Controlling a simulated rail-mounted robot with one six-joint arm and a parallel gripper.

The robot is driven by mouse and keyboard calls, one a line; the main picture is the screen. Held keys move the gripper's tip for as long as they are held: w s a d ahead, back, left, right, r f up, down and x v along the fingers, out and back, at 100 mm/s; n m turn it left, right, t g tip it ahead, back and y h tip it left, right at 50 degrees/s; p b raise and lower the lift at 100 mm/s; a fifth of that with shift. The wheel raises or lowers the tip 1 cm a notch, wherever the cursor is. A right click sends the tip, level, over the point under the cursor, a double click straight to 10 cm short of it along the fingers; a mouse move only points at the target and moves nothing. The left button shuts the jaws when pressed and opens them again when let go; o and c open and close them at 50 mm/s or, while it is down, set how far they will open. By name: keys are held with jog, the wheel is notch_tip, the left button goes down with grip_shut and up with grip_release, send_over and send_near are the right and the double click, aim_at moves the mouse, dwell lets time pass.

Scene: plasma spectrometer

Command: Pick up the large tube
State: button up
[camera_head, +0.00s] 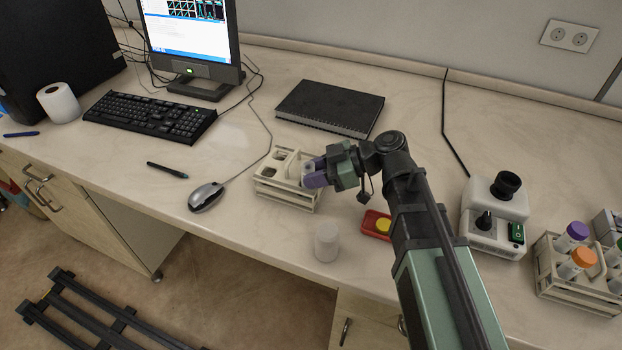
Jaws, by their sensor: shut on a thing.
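My gripper (314,173) is over the right end of a small cream rack (272,196) in the middle of the bench. The left part of the rack shows open holes. Other tubes with purple, orange and green caps (577,263) stand in a second rack (560,283) at the far right.
A white cylindrical container (326,241) stands near the front edge. A red tray with a yellow round part (377,225) lies beside my arm. A mixer-like device (494,222) stands to the right. A black notebook (330,107) lies behind, and a mouse (206,196) to the left.

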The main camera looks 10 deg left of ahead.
notch_tip(320, 180, up, 20)
jog(key=p, duration=1.9)
jog(key=shift+p, duration=0.4)
jog(key=shift+w, duration=0.1)
